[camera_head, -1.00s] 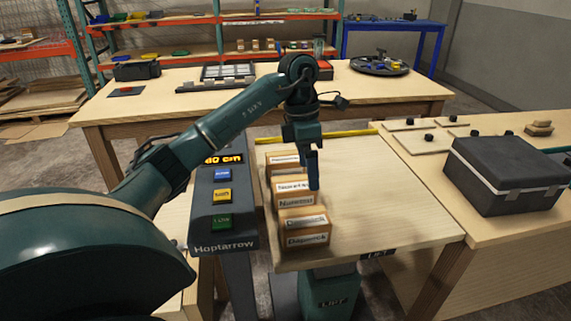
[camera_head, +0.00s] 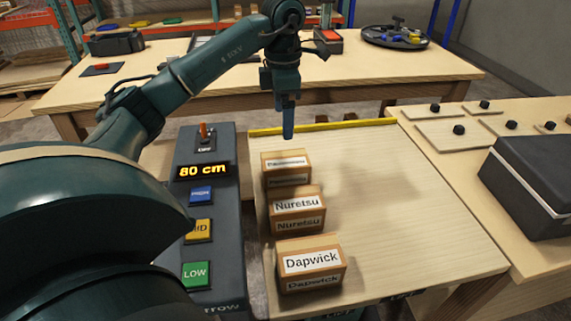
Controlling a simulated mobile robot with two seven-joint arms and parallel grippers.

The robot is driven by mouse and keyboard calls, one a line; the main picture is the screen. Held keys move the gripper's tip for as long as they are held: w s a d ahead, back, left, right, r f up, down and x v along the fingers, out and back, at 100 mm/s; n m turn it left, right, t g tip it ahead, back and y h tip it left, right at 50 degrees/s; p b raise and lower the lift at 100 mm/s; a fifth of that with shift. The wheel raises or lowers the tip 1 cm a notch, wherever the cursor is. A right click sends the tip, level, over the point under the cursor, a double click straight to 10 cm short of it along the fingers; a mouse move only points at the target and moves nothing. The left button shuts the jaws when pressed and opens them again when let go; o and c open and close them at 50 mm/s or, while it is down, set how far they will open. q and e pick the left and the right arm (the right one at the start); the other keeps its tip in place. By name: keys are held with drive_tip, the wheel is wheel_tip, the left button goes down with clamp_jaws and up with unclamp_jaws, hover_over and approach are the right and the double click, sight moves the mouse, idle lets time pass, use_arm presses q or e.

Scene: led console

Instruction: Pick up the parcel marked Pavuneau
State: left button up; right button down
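Three brown parcels with white labels stand in a row along the left side of the lift table (camera_head: 400,215). The nearest parcel (camera_head: 312,285) reads Dapwick and the middle parcel (camera_head: 297,225) reads Nuretsu. The label on the farthest parcel (camera_head: 286,180) is too small to read surely; it may be Pavuneau. My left gripper (camera_head: 288,132) points down and appears just above and behind the farthest parcel, apart from it. Its fingers are seen edge-on, so their opening is hidden, and nothing shows in them. My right gripper is not in view.
A dark control console (camera_head: 208,250) left of the table shows 80 cm, with blue, yellow and green buttons and a lever. A yellow strip (camera_head: 330,126) edges the table's far side. A black case (camera_head: 535,185) stands on the right bench. The table's right half is clear.

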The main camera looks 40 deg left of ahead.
use_arm(q)
hover_over(285, 159)
drive_tip(key=f, duration=0.7)
drive_tip(key=shift+a, duration=0.25)
drive_tip(key=shift+d+f, duration=0.15)
drive_tip(key=shift+f, duration=1.2)
drive_tip(key=shift+d+f, duration=0.1)
drive_tip(key=shift+f, duration=1.2)
drive_tip(key=c, duration=1.3)
